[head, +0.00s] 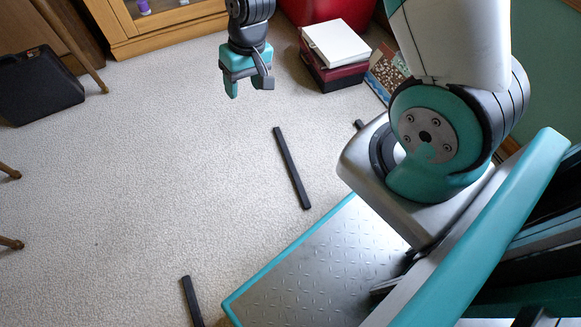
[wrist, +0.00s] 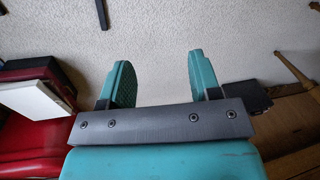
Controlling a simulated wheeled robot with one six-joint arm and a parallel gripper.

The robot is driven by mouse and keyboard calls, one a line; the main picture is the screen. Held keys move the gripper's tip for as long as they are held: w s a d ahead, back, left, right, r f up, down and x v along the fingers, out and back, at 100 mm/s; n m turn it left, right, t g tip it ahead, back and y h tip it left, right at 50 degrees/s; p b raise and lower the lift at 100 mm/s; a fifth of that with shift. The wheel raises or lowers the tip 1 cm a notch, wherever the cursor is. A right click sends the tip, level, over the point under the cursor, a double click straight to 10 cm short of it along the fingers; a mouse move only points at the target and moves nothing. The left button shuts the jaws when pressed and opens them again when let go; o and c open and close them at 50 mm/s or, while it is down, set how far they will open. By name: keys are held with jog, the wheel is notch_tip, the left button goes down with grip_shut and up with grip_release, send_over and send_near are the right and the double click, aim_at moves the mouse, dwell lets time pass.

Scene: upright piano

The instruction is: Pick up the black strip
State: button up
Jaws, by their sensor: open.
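Several black strips lie apart on the pale carpet. A long one (head: 291,168) lies in the middle of the head view, slanting down to the right. Another strip (head: 192,300) is at the bottom, cut by the frame edge. A short piece (head: 359,124) shows beside my arm's base, partly hidden. My gripper (head: 248,84) is open and empty, above the carpet and beyond the far end of the long strip. In the wrist view, bare carpet shows between its fingers (wrist: 160,75). A black strip (wrist: 102,14) shows at the top there, left of centre.
A white box (head: 335,43) rests on a dark red case (head: 338,74) right of my gripper. A black case (head: 38,84) stands at far left near wooden legs. A wooden cabinet (head: 165,38) is at the back. Carpet left of the strips is clear.

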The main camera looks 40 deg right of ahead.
jog(key=d+f+m+b, duration=0.1)
jog(key=d+f, duration=0.2)
jog(key=f, duration=0.4)
jog(key=d+f+m, duration=0.1)
jog(key=d+f, duration=0.2)
jog(key=f, duration=0.4)
jog(key=m+h+b, duration=0.1)
jog(key=h+b, duration=0.1)
send_over(292, 165)
notch_tip(292, 165, down, 11)
jog(key=shift+g, duration=0.4)
jog(key=f+b, duration=0.3)
jog(key=f, duration=0.3)
jog(key=f+b, duration=0.3)
jog(key=f, duration=0.2)
jog(key=shift+s+f+b, duration=0.2)
jog(key=shift+f+b, duration=0.1)
jog(key=shift+f, duration=0.1)
jog(key=f+b, duration=0.1)
jog(key=f, duration=0.1)
jog(key=f+b, duration=0.4)
jog(key=shift+w+a, duration=0.1)
jog(key=shift+w, duration=0.15)
jog(key=shift+r, duration=0.15)
jog(key=shift+c, duration=0.4)
grip_shut()
